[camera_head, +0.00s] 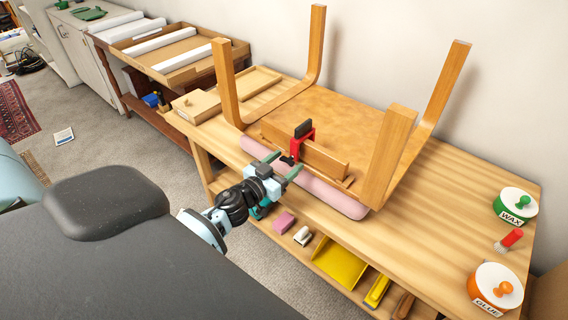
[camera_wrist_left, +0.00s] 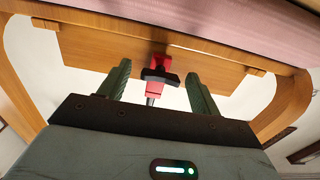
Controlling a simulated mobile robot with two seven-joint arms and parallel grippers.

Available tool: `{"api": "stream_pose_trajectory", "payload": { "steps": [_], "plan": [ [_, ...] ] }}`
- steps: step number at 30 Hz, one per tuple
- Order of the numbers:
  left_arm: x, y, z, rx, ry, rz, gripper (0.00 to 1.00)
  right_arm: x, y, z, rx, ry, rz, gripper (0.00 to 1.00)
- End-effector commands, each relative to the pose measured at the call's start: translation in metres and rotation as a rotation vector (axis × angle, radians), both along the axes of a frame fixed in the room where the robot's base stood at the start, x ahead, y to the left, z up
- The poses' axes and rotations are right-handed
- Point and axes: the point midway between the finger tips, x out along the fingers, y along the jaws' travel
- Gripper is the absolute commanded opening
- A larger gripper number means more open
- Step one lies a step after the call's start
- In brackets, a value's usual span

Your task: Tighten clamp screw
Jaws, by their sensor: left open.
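A red clamp (camera_head: 301,142) with a dark upper end grips the wooden rail of an upturned wooden chair or stool (camera_head: 340,125) on the workbench. In the left wrist view the red clamp (camera_wrist_left: 164,66) has a dark crosswise handle (camera_wrist_left: 160,76) and a thin dark screw below it. My left gripper (camera_head: 283,165) is open in front of the clamp. In the left wrist view its two green fingers (camera_wrist_left: 155,84) stand either side of the clamp screw, apart from it. My right gripper is not in view.
A pink roll (camera_head: 330,197) lies along the front under the chair. A wax tin (camera_head: 515,205), red brush (camera_head: 509,240) and glue tin (camera_head: 495,288) stand at the bench's right. A yellow dustpan (camera_head: 340,262) lies on the lower shelf. The chair's upright legs flank the clamp.

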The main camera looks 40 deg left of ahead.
Motion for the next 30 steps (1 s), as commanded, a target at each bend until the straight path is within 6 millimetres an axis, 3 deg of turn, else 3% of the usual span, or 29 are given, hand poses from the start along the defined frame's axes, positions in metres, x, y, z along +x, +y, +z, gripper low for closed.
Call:
{"api": "stream_pose_trajectory", "payload": {
  "steps": [3,13,23,30],
  "plan": [
    [0.0,0.0,0.0,0.0,0.0,0.0,0.62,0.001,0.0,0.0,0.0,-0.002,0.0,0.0],
    [0.0,0.0,0.0,0.0,0.0,0.0,0.19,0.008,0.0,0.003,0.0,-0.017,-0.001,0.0],
    [0.0,0.0,0.0,0.046,-0.004,0.0,0.18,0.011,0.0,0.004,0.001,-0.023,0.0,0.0],
    [0.0,0.0,0.0,0.191,-0.015,0.0,0.18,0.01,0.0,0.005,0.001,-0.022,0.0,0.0]
  ]
}}
